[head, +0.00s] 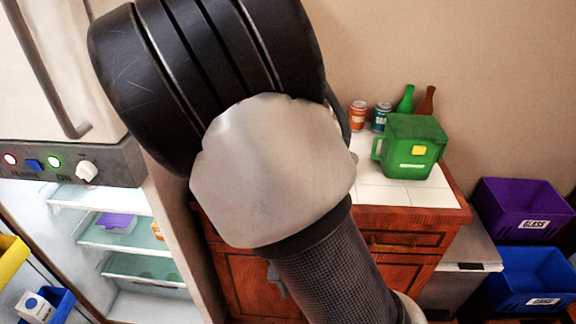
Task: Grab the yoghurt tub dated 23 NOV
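No yoghurt tub with a readable 23 NOV date shows in the head view. The open fridge (125,305) is at the lower left, with pale glassy shelves. A purple-lidded container (116,221) sits on one shelf. A small orange item (156,229) is at that shelf's right edge, partly cut off by the fridge wall. I cannot tell whether it is a tub. My arm fills the middle of the view and hides much behind it. My gripper cannot be made out.
The fridge door at left holds a yellow bin (11,262) and a blue bin with a white carton (35,307). A tiled counter (420,194) carries a green box (412,147), cans and bottles. Purple (510,198) and blue (530,272) bins stand at right.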

